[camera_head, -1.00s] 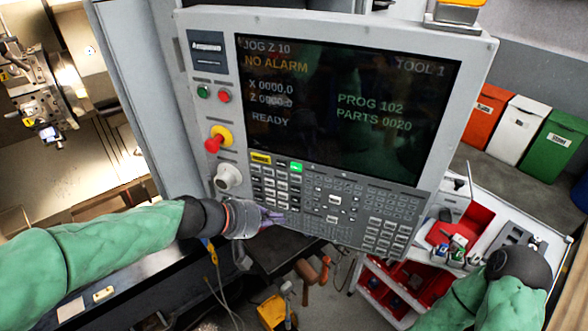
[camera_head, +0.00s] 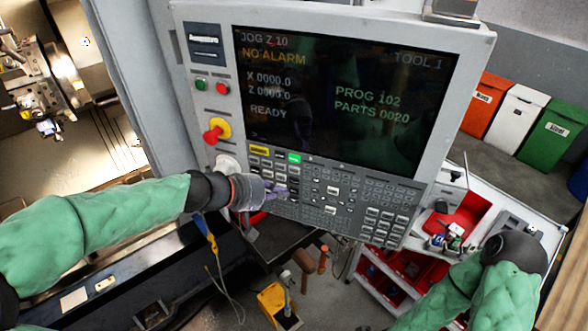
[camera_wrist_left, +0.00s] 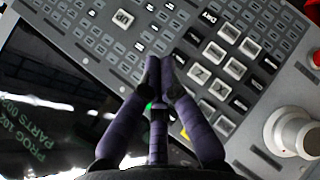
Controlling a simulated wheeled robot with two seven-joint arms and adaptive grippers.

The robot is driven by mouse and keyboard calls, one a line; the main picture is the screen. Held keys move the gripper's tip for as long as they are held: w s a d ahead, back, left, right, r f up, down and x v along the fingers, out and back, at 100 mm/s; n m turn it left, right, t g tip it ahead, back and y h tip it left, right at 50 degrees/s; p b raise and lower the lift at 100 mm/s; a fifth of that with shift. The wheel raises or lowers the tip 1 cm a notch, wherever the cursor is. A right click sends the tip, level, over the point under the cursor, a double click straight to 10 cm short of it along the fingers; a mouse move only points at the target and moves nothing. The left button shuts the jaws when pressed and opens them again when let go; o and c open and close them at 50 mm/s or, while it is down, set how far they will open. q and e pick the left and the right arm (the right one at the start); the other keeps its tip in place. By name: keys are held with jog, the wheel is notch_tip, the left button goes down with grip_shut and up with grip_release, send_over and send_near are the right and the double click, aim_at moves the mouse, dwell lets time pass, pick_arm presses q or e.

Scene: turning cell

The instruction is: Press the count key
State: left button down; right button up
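The control panel (camera_head: 184,110) has a dark screen (camera_head: 340,95) above a keypad (camera_head: 350,205). The screen reads "PARTS 0020", "NO ALARM" and "READY". My left gripper (camera_head: 282,191) is over the left part of the keypad, hiding some keys. In the left wrist view its purple fingers (camera_wrist_left: 160,62) come together at the tips, empty, over the keys. Contact with a key cannot be told. Large white keys (camera_wrist_left: 220,52) lie beside the tips, and a key marked "UP" (camera_wrist_left: 122,18) is nearby. I cannot read which key is the count key. My right gripper is out of view.
The red stop button (camera_head: 213,134) and a pale knob (camera_head: 228,163) sit left of the keypad, close to my left wrist. A green key (camera_head: 294,158) is lit. A red-and-white tool cart (camera_head: 470,205) stands at the right. Bins (camera_head: 515,115) stand behind.

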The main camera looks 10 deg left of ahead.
aim_at(300, 176)
pick_arm(q)
jog(key=shift+w+d, duration=0.2)
jog(key=shift+w, duration=1.05)
jog(key=shift+w+d, duration=0.15)
jog(key=shift+w, duration=1.1)
jog(key=shift+w, duration=0.1)
jog(key=shift+w+d, duration=0.1)
jog(key=shift+w, duration=0.2)
jog(key=shift+w, duration=0.3)
jog(key=shift+s, duration=0.1)
dwell(0.4)
jog(key=shift+s+b, duration=0.45)
jog(key=shift+s, duration=0.2)
